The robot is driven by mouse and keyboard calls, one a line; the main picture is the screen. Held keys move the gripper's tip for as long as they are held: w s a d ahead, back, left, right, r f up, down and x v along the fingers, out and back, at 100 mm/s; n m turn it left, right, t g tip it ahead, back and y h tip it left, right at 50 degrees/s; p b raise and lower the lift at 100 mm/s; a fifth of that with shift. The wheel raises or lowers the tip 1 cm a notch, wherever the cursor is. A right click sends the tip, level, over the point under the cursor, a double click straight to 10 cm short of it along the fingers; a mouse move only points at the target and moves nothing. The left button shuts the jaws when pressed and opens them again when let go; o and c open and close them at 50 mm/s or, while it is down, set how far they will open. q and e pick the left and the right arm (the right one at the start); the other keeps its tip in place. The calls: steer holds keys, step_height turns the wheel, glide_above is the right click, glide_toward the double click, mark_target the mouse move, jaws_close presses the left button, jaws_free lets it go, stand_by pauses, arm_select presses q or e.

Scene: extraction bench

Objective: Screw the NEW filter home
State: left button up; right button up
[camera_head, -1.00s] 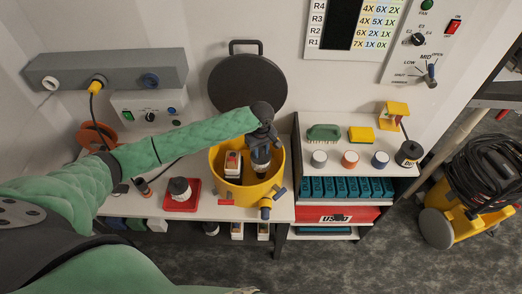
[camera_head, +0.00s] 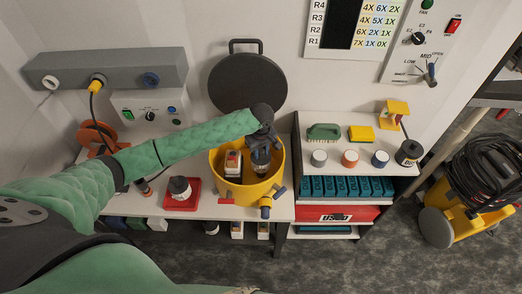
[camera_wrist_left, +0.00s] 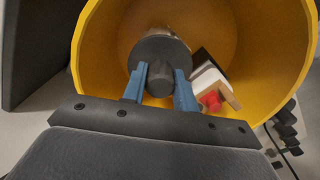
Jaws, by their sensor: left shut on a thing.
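My left gripper (camera_head: 262,143) reaches down into the open yellow drum (camera_head: 231,194) on the bench. It is shut on a dark-topped cylinder, apparently the filter (camera_head: 260,158). In the left wrist view the blue fingers (camera_wrist_left: 160,78) stand on either side of the filter's round dark grey top (camera_wrist_left: 160,57), with a paler metallic body behind it. The filter's lower end and any thread are hidden. A white box with a red part (camera_head: 233,163) is beside it within the drum's outline; it also shows in the left wrist view (camera_wrist_left: 208,80). My right gripper is out of view.
A round dark lid (camera_head: 247,84) stands behind the drum. A red tray (camera_head: 194,201) holding a dark-capped jar (camera_head: 180,188) is to its left. The shelf unit (camera_head: 340,121) on the right carries a brush, a yellow block and several small jars.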

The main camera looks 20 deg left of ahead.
arm_select(q)
steer(key=shift+f, duration=0.8)
steer(key=m, duration=0.9)
steer(key=o, duration=1.2)
steer(key=shift+c, duration=0.2)
